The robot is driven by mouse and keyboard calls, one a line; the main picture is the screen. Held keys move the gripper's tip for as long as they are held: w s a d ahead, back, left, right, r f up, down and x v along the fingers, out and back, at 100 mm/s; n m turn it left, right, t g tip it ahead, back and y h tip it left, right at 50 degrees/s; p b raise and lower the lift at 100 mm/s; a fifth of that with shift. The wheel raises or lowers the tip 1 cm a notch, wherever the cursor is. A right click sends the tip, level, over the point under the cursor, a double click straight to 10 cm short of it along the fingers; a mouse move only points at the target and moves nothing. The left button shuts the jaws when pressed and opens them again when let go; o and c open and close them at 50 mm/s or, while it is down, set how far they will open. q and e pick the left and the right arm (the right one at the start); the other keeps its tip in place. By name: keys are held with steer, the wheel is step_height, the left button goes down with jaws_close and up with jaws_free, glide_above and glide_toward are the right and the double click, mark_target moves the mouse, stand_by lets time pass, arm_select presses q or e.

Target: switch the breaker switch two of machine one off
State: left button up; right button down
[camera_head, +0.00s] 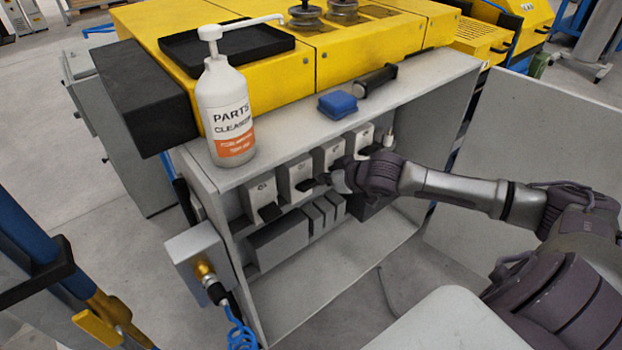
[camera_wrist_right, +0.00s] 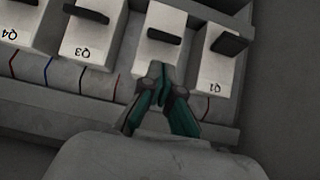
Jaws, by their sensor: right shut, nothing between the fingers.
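The open grey breaker cabinet (camera_head: 375,265) holds a row of white breakers with black levers. Breaker two (camera_head: 297,177) is second from the left, with its lever (camera_head: 306,185) sticking out. In the wrist view, which shows the row upside down, breaker two's lever (camera_wrist_right: 164,36) lies level across its face; its label is hidden. Breaker Q1 (camera_head: 262,192) is beside it, and its lever (camera_wrist_right: 229,42) looks tilted. My right gripper (camera_head: 336,179) is shut and empty. Its fingertips (camera_wrist_right: 157,72) are close to breaker two, near its lever; contact cannot be told. My left gripper is out of view.
A parts cleaner bottle (camera_head: 226,112), a blue block (camera_head: 338,104) and a black-handled tool (camera_head: 376,79) stand or lie on the cabinet top. Breaker Q3 (camera_wrist_right: 96,38) is close beside the fingers. The open cabinet door (camera_head: 545,140) is at the right. A yellow machine (camera_head: 350,50) is behind.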

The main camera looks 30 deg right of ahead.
mark_target(306, 185)
steer(key=x, duration=0.8)
steer(key=shift+w+f, duration=0.1)
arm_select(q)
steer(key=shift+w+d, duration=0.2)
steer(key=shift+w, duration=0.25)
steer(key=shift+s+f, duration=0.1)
arm_select(e)
steer(key=shift+f, duration=0.15)
